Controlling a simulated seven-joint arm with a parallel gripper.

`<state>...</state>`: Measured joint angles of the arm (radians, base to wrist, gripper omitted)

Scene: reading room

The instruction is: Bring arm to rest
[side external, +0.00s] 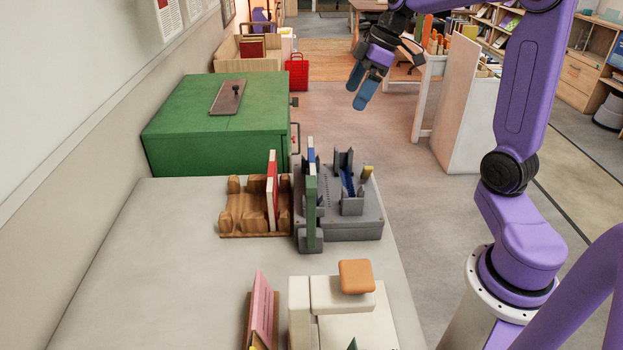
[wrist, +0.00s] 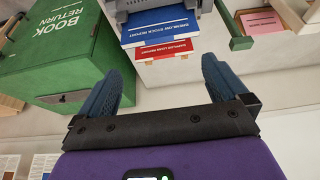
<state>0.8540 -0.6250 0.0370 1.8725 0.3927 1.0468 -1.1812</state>
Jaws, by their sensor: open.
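My gripper (side external: 356,96) is raised in the air at the upper middle of the side external view, beyond the table and to the right of the green box. Its two blue fingers are apart, and nothing shows between them. The wrist view also shows the gripper (wrist: 166,70) with its fingers spread and no object held. Past the fingertips there, a blue book (wrist: 160,30) and a red book (wrist: 165,49) show at some distance, not touching the fingers.
The grey table (side external: 150,270) bears a wooden rack (side external: 238,210), a grey device (side external: 360,222) with upright books, a cream block with an orange pad (side external: 356,276) and a pink book (side external: 262,312). A green book return box (side external: 220,105) stands behind. Floor right of the table is open.

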